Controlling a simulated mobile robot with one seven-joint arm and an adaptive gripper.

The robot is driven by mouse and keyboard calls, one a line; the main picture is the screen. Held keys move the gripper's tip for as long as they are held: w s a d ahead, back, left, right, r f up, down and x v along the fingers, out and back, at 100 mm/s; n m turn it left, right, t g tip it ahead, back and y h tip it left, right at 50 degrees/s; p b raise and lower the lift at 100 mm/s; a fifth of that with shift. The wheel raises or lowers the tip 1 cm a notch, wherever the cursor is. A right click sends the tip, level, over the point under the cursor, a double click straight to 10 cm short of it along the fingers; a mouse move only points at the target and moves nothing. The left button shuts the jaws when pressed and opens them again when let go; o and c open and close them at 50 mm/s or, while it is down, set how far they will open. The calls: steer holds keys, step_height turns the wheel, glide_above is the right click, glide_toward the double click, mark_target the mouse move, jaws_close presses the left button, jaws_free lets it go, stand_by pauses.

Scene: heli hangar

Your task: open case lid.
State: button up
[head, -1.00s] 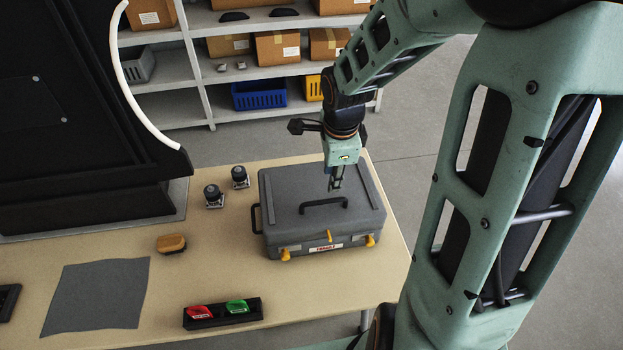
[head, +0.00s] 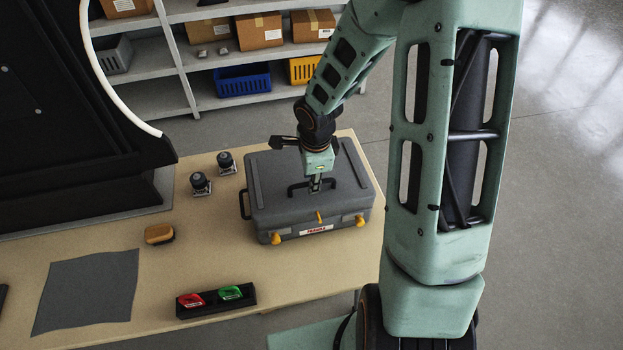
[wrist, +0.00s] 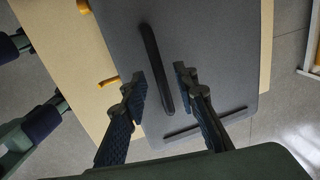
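The grey case (head: 270,219) lies shut on the table, with yellow latches and a red-and-white label on its front side. Its dark lid handle (head: 298,190) stands on top; the wrist view shows it as a dark bar (wrist: 157,70). My gripper (head: 315,187) points down over the lid at the handle. In the wrist view my gripper (wrist: 160,85) is open, its two fingers on either side of the handle's near end, with gaps on both sides. Whether the fingertips reach down to the handle's height is hard to tell.
A black tray (head: 215,311) with a red and a green item sits at the table's front. A wooden brush (head: 159,234), a grey cloth (head: 90,290) and two small dark-topped items (head: 200,184) lie left of the case. Shelves with boxes stand behind.

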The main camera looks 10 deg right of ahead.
steer(key=shift+f, duration=0.1)
jaws_close()
steer(key=shift+w, duration=0.1)
stand_by(0.4)
